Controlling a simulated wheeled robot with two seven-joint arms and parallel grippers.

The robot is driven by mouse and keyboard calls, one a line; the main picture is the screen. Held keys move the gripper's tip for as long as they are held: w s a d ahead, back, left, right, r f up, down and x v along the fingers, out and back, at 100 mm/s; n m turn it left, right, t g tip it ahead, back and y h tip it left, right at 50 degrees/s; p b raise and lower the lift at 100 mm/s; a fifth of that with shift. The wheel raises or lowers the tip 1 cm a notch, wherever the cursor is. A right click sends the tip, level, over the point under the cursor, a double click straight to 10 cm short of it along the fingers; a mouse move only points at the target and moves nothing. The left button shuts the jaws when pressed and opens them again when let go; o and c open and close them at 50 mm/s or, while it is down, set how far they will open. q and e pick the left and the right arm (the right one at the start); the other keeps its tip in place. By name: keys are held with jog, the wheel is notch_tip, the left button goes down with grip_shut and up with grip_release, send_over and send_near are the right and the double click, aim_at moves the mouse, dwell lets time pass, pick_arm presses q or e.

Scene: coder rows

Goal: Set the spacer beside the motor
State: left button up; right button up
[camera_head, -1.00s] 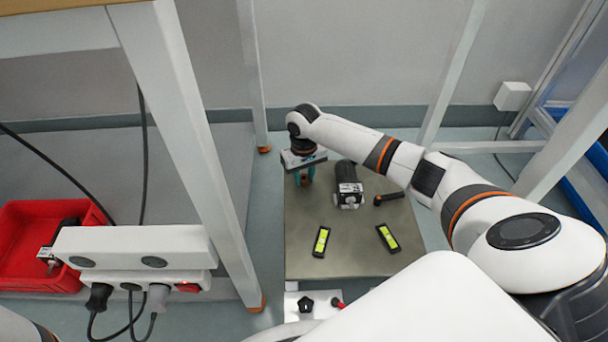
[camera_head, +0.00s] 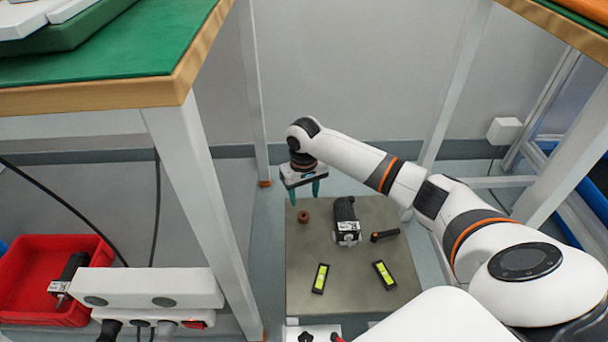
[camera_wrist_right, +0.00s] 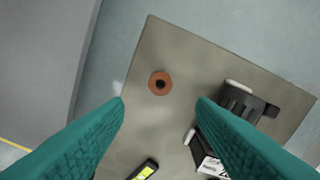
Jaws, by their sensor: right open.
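The spacer (camera_head: 303,217) is a small brown ring lying flat on the metal plate (camera_head: 330,290), near its far left corner. It also shows in the right wrist view (camera_wrist_right: 160,83), with its dark hole facing up. The motor (camera_head: 346,222), black with a silver end and a white label, lies to the right of the spacer with a clear gap between. In the right wrist view the motor (camera_wrist_right: 208,150) is partly hidden by a finger. My right gripper (camera_head: 305,197) is open and empty, above the plate, with teal fingers apart. My left gripper is not in view.
A black handle-like part (camera_head: 385,236) lies right of the motor. Two black pieces with yellow-green faces, a left one (camera_head: 320,278) and a right one (camera_head: 384,275), lie nearer me. A red bin (camera_head: 45,312) and a white power strip (camera_head: 155,290) are at left. Table legs flank the plate.

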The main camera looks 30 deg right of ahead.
jog(key=shift+r+p, duration=0.65)
jog(key=shift+r, duration=1.1)
